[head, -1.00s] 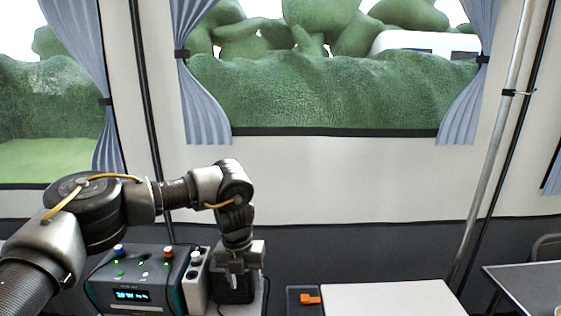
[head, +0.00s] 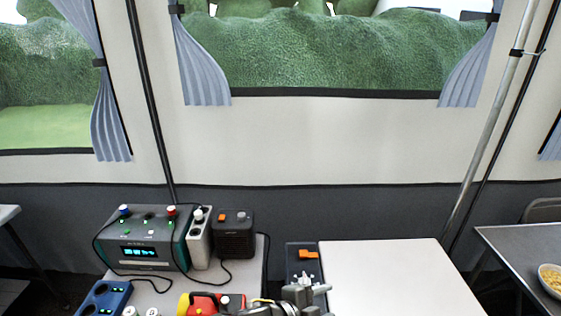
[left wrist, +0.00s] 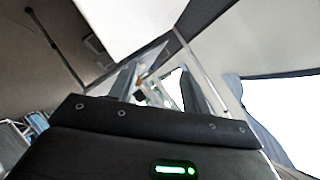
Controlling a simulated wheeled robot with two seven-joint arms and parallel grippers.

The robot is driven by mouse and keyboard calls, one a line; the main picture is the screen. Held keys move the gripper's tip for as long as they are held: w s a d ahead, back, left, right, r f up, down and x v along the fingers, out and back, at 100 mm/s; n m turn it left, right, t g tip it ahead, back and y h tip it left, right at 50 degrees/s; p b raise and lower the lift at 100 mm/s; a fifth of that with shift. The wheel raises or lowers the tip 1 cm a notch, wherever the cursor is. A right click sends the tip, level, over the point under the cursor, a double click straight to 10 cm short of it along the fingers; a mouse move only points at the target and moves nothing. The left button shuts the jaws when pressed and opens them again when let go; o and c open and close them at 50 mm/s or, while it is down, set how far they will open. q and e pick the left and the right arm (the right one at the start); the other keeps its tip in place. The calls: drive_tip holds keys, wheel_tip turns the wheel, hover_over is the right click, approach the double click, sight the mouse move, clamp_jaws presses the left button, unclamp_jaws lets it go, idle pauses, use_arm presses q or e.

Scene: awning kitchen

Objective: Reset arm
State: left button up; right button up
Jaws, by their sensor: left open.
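My left gripper (head: 313,283) is low in the head view, near the left edge of the white table. Only a short part of the gripper and wrist shows there, at the bottom edge. In the left wrist view the two fingers of my left gripper (left wrist: 160,85) stand apart with nothing held between them. My right gripper is not in view.
A teal-sided control box (head: 146,240), a black box (head: 233,236), a blue box (head: 106,298) and a red-yellow object (head: 205,303) crowd the left bench. A dark unit with an orange switch (head: 308,254) adjoins the bare white table (head: 390,275). A bowl (head: 552,278) sits far right.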

use_arm(q)
drive_tip(key=s+a+f+n+t+y, duration=0.2)
drive_tip(key=a+f+n+y, duration=0.25)
drive_tip(key=a+n, duration=0.5)
drive_tip(key=s+a+f+n+g+y, duration=0.3)
drive_tip(key=s+a+f+n, duration=0.2)
drive_tip(key=s+a, duration=0.65)
drive_tip(key=s+a+f+n+g+y, duration=0.3)
drive_tip(key=s+a+f+n, duration=0.35)
drive_tip(key=a, duration=0.75)
wheel_tip(320, 180, down, 25)
drive_tip(key=s+m+g, duration=0.1)
drive_tip(key=s+m, duration=0.1)
drive_tip(key=s, duration=0.1)
drive_tip(key=s+a+f+g, duration=0.1)
drive_tip(key=s+a+f, duration=0.1)
drive_tip(key=s+f, duration=1.2)
drive_tip(key=shift+s+f, duration=0.3)
drive_tip(key=shift+s, duration=0.7)
